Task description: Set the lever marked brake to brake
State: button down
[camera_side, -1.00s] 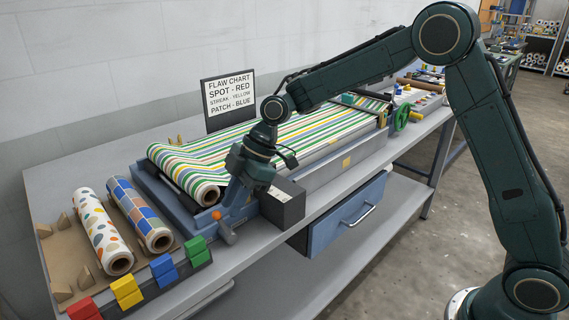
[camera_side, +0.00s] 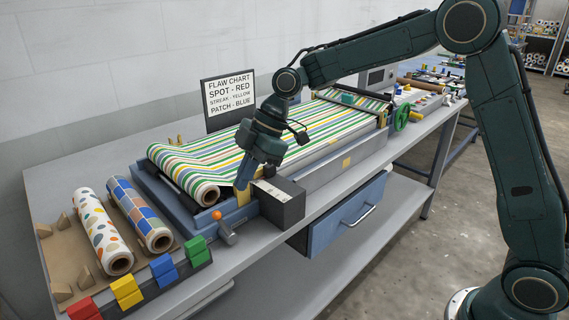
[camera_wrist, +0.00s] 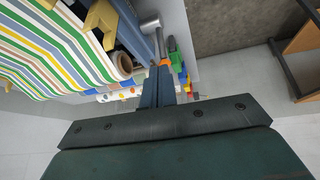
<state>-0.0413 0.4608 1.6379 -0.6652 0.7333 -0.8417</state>
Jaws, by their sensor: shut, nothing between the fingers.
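A short lever with a grey cylindrical grip (camera_side: 229,234) stands at the press's near end, with an orange ball (camera_side: 217,215) beside it. In the wrist view a grey lever-like part (camera_wrist: 150,24) shows beyond my fingers. A dark box (camera_side: 284,207) with a pale label strip on top is to the right of the grip; its writing is too small to read, so I cannot tell which mark is brake. My gripper (camera_side: 242,187) is shut and empty, above and behind the grey grip, apart from it. It also shows in the wrist view (camera_wrist: 159,70).
The striped roll (camera_side: 204,192) lies on the press just left of my gripper. Two patterned rolls (camera_side: 103,232) and a row of coloured blocks (camera_side: 163,270) are at the front left. A flaw chart (camera_side: 229,98) stands behind. A blue drawer (camera_side: 347,215) is below the bench top.

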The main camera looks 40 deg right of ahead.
jog(key=w+a+f+n+t+h, duration=0.1)
jog(key=w+a+n+t+h, duration=0.1)
jog(key=w+a+n+h, duration=0.45)
jog(key=s+a+n+h, duration=0.2)
jog(key=s+a+n, duration=0.1)
jog(key=s, duration=0.3)
jog(key=s+a+n+g+h, duration=0.1)
jog(key=s+a+n+h, duration=0.1)
jog(key=s+a+n, duration=0.2)
jog(key=s, duration=0.2)
jog(key=shift+s+a+r, duration=0.3)
jog(key=shift+s+a, duration=0.05)
jog(key=shift+s, duration=0.05)
jog(key=shift+d+f, duration=0.1)
